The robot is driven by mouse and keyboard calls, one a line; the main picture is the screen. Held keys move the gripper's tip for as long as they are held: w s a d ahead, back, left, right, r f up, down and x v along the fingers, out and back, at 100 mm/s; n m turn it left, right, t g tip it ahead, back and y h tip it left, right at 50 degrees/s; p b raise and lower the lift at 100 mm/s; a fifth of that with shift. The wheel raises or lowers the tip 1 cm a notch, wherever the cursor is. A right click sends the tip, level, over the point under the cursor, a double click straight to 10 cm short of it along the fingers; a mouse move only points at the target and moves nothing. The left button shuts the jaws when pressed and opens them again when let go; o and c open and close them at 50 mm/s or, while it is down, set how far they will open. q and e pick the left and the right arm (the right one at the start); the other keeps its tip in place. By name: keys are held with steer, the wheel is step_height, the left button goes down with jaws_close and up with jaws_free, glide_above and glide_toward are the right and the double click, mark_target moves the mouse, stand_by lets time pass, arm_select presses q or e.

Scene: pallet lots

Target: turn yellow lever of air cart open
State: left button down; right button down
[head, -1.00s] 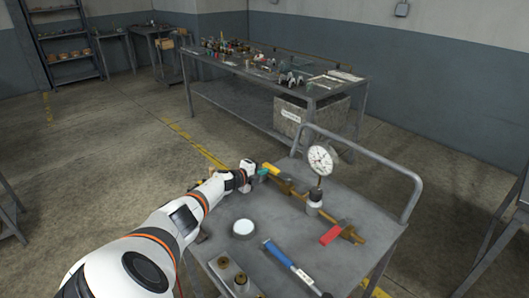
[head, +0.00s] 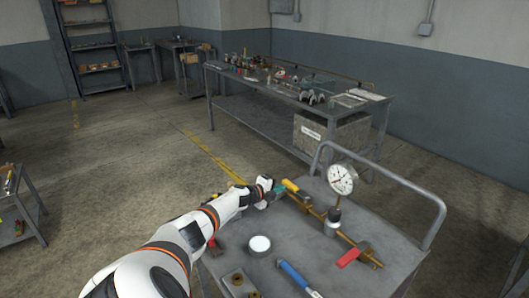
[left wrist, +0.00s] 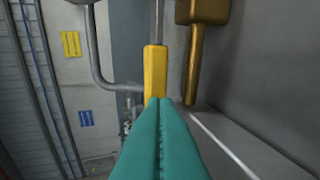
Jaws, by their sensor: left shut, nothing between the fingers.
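The air cart (head: 318,238) is a grey metal cart with a raised tube handle, and a brass pipe (head: 314,210) runs across its top. The yellow lever (head: 290,186) is at the pipe's far left end. In the left wrist view the yellow lever (left wrist: 155,72) points up the picture beside a brass part (left wrist: 195,52). My left gripper (head: 277,190) has teal fingers that are shut and empty. Their tips (left wrist: 157,103) meet or overlap the lever's near end; I cannot tell if they touch. My right gripper is not in view.
A white dial gauge (head: 341,179) stands on the pipe, and a red lever (head: 352,255) is at its near end. A white round thing (head: 259,245) and a blue-handled tool (head: 292,273) lie on the cart. A cluttered workbench (head: 270,120) stands behind, with open floor to the left.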

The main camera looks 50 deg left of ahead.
arm_select(q)
steer(key=p+v, duration=0.1)
steer(key=v, duration=1)
steer(key=shift+p, duration=0.4)
